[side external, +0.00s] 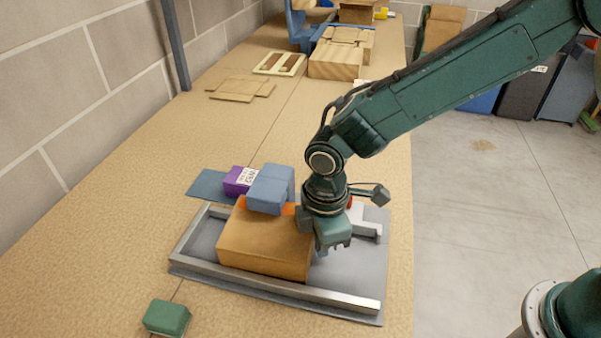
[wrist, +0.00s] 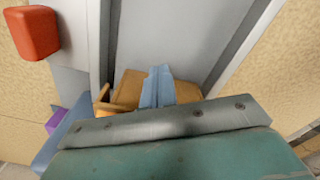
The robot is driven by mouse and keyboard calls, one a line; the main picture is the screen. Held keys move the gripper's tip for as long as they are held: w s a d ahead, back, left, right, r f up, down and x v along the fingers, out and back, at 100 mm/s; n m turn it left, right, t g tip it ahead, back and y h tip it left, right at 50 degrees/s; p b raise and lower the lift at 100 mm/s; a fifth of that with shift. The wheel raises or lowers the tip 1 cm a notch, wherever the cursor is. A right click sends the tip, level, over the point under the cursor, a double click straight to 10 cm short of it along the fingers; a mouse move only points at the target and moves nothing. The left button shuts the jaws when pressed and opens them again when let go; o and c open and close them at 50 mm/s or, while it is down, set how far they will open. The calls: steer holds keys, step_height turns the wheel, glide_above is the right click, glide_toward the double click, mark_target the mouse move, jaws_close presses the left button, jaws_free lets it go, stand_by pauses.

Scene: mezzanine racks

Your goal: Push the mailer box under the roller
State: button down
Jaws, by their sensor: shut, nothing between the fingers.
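The mailer box (side external: 262,245) is a brown cardboard box lying flat on a grey plate between metal rails. My gripper (side external: 333,240) is shut and empty at the box's right side, low over the plate; I cannot tell whether it touches the box. An orange strip (side external: 289,209) shows at the box's far edge beside a blue block (side external: 270,188); it may be the roller, mostly hidden behind the block and my wrist. In the wrist view, brown surfaces (wrist: 130,88) show between the rails, and my gripper body covers the lower part.
The metal rail (side external: 270,286) borders the near side of the grey plate (side external: 368,262). A purple box (side external: 238,181) stands beside the blue block. A green block (side external: 167,317) sits at the front left. Flat cardboard (side external: 240,88) lies farther back. The table's left side is clear.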

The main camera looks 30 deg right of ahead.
mark_target(304, 240)
steer(key=shift+w+a, duration=0.15)
stand_by(0.4)
steer(key=shift+w+a, duration=0.25)
steer(key=shift+a, duration=0.05)
steer(key=shift+w+a, duration=0.25)
steer(key=shift+w, duration=0.05)
stand_by(0.5)
steer(key=shift+w+a, duration=0.15)
steer(key=shift+w+a, duration=0.25)
steer(key=shift+a, duration=0.05)
stand_by(1.1)
steer(key=shift+s+d+r, duration=0.1)
steer(key=shift+s+d, duration=0.15)
steer(key=shift+d, duration=0.05)
stand_by(0.5)
steer(key=shift+r, duration=0.1)
steer(key=shift+r, duration=4.3)
